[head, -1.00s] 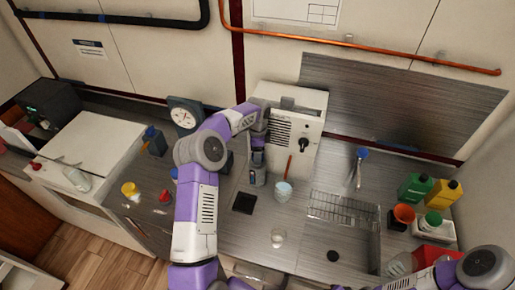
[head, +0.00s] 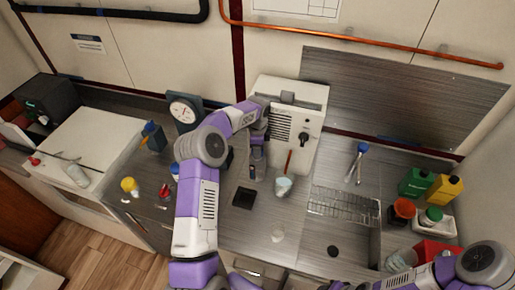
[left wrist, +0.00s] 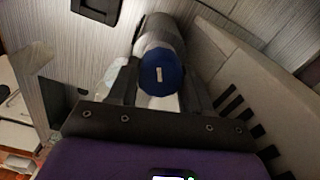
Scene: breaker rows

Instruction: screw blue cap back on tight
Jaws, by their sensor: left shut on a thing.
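The blue cap (left wrist: 160,73), with a small white mark on its face, sits on the end of a grey cylindrical bottle (left wrist: 160,30) in the left wrist view. The two fingers of my left gripper (left wrist: 159,82) stand on either side of the cap, shut on it. In the head view my left gripper (head: 258,146) points down over the grey bottle (head: 257,171), which stands upright on the counter in front of the white machine. The gripper hides the cap there. My right arm is at the bottom right; its gripper is not clear at the frame's edge.
The white machine (head: 298,115) stands close behind my left gripper. A cup (head: 283,187) is right of the bottle, and a dark square pad (head: 243,197) lies in front. A wire rack (head: 343,206) and sink are farther right.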

